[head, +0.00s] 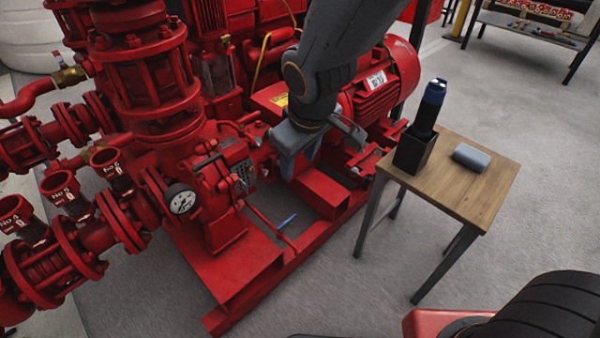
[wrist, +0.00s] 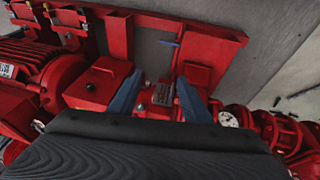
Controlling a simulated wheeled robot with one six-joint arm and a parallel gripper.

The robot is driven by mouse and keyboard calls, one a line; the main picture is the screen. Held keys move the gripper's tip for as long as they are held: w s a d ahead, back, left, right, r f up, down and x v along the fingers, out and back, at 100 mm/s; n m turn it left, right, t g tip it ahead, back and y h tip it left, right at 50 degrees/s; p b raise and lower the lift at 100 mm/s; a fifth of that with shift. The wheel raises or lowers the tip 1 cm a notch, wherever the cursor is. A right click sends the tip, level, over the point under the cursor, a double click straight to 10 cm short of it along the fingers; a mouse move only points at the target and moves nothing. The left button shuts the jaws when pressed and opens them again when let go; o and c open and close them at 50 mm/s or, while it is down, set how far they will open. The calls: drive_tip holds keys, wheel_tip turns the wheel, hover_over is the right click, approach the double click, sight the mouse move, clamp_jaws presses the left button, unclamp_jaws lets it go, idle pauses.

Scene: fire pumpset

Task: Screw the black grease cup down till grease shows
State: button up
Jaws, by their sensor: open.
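My gripper (head: 294,152) hangs over the red pump's bearing housing, between the pump casing and the motor. In the wrist view my gripper (wrist: 160,92) has its two blue-grey fingers spread apart, with red housing and a small label plate visible between them. Nothing is seen held. I cannot make out the black grease cup for certain in either view. It may be hidden by my gripper or too small to tell from the dark fittings.
A pressure gauge (head: 181,201) and red pipe flanges stand left of my gripper. The red motor (head: 385,85) is to the right. A blue pen-like thing (head: 287,221) lies low near the base frame.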

drive_tip(key=shift+s+d+m, duration=0.15)
drive_tip(key=shift+s, duration=0.6)
drive_tip(key=shift+s+d+m, duration=0.1)
drive_tip(key=shift+s+m, duration=0.05)
drive_tip(key=shift+s, duration=0.55)
